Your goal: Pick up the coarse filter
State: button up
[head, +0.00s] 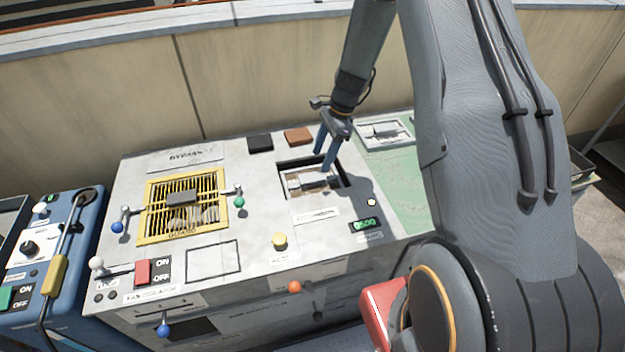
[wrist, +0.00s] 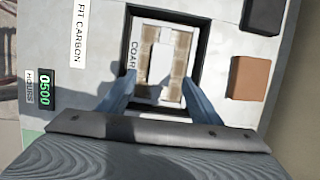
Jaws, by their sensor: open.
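The coarse filter (head: 314,181) sits in a dark square recess in the top of the grey cabinet. In the wrist view the coarse filter (wrist: 152,76) shows a white frame, tan panels, a pale raised grip in the middle and a partly hidden label reading "COAR". My gripper (head: 323,160) is open just above the recess. In the wrist view my gripper (wrist: 160,80) has one blue finger on each side of the filter's near part, with nothing held. I cannot tell how far the fingertips are above the filter.
A black block (head: 260,142) and a brown block (head: 299,136) lie behind the recess. A white framed part (head: 384,132) lies on the green surface (head: 404,172) at right. A yellow guard grille (head: 183,205) and several levers are to the left.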

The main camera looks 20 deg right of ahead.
aim_at(312, 176)
jog(key=shift+p+x, duration=0.45)
jog(key=shift+x, duration=1)
jog(key=p+x, duration=0.1)
jog(key=x, duration=0.1)
jog(key=p+x, duration=0.1)
jog(key=x, duration=0.1)
jog(key=shift+w+a+f, duration=0.1)
jog(key=shift+a, duration=0.2)
jog(key=shift+f, duration=0.35)
jog(key=shift+f, duration=0.15)
jog(key=c, duration=1.3)
